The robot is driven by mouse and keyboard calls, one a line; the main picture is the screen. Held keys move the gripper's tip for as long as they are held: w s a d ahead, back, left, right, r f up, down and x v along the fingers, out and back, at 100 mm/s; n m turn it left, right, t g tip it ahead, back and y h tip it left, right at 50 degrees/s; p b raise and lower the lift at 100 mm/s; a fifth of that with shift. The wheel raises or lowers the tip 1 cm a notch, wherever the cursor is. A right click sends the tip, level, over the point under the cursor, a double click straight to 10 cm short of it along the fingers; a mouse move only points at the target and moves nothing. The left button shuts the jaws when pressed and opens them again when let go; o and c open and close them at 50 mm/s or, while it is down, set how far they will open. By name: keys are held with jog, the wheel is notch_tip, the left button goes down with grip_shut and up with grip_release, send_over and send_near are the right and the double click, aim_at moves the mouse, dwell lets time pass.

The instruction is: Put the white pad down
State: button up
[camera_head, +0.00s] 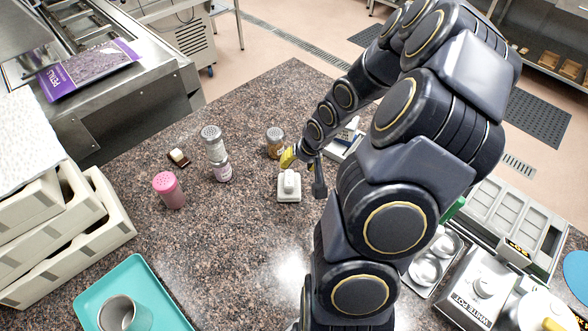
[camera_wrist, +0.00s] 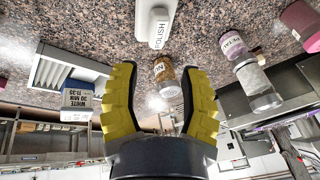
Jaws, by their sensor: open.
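The white pad (camera_head: 289,187) sits on the speckled counter, a pale block with a raised grip on top. In the wrist view the white pad (camera_wrist: 152,18) is at the top edge, partly cut off, with a label reading "POLISH" on its end. My gripper (camera_head: 303,168) is just behind the pad, a little above the counter.
A jar with brown contents (camera_head: 275,141) stands close behind the gripper. Shakers (camera_head: 211,143) and a pink-lidded jar (camera_head: 168,190) stand to the left. A teal tray (camera_head: 89,303) holds a cup. Counter before the pad is clear.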

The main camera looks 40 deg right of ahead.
jog(key=s+a+r+n+g, duration=0.4)
jog(key=s+a+r+n, duration=0.1)
jog(key=a+r, duration=0.65)
jog(key=s+a+r+n+g, duration=0.2)
jog(key=s+a+r, duration=0.4)
jog(key=s+a, duration=0.6)
jog(key=shift+n, duration=0.7)
